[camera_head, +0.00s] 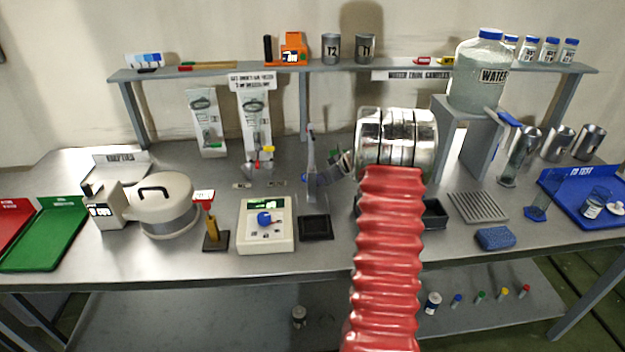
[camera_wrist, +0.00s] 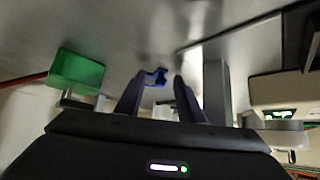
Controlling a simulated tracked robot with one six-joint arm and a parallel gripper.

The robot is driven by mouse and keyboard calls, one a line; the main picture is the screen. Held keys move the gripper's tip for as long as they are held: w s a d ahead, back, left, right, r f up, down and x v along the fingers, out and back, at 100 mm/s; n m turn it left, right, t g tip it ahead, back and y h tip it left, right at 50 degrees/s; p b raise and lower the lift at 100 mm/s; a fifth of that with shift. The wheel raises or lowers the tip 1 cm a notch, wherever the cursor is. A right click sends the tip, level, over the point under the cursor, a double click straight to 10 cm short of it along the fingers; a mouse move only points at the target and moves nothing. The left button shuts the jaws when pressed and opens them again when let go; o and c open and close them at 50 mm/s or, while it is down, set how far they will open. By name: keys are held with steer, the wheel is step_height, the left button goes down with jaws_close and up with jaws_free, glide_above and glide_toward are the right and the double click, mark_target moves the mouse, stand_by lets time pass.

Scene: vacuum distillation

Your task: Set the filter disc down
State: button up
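My gripper (camera_head: 340,163) is partly hidden behind the silver wrist in the head view. It points left over the middle of the bench. In the wrist view, my gripper's two dark fingers (camera_wrist: 158,88) stand apart with a clear gap between their tips. I see no disc held between them. A small blue bracket-like piece (camera_wrist: 155,77) shows in the gap; I cannot tell whether it is touched or lies beyond. I cannot make out the filter disc in either view.
A balance (camera_head: 266,226) and a dark square pad (camera_head: 316,228) stand at the front middle. A tall grey stand (camera_head: 312,160) is just left of my gripper. A ridged grey plate (camera_head: 478,207), blue sponge (camera_head: 495,238) and blue tray (camera_head: 590,212) lie to the right.

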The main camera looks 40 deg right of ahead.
steer(key=shift+c, duration=0.4)
jaws_close()
step_height(320, 180, up, 10)
stand_by(0.7)
stand_by(0.5)
